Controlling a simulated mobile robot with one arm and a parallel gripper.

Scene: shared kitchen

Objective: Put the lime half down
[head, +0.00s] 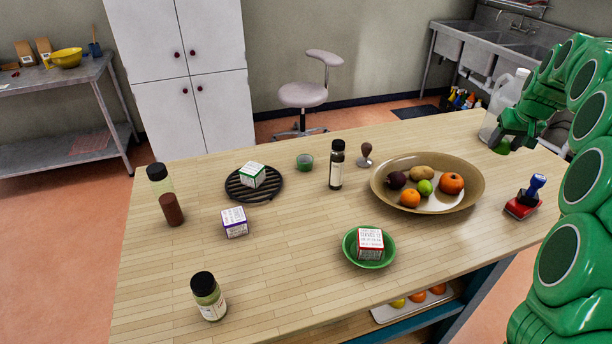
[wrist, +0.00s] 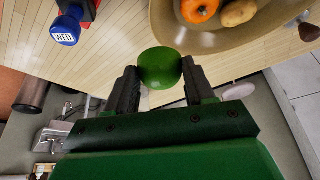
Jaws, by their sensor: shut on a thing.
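The lime half (wrist: 160,68) is a round dark-green thing between my two fingertips in the wrist view. My gripper (wrist: 160,82) is shut on it, one finger at each side. In the head view my gripper (head: 505,143) is at the right, by the table's far right edge. A bit of the lime half (head: 501,149) shows just under it. I cannot tell whether the lime half touches the wooden table (head: 290,240) or hangs above it. Its far side is hidden.
A wide bowl (head: 380,192) of fruit stands left of my gripper, and a red-and-blue stamp (head: 522,203) nearer the front. A pale jug (head: 493,124) stands close behind my gripper. Bare wood lies between bowl and stamp. A green saucer (head: 350,250) holds a small box.

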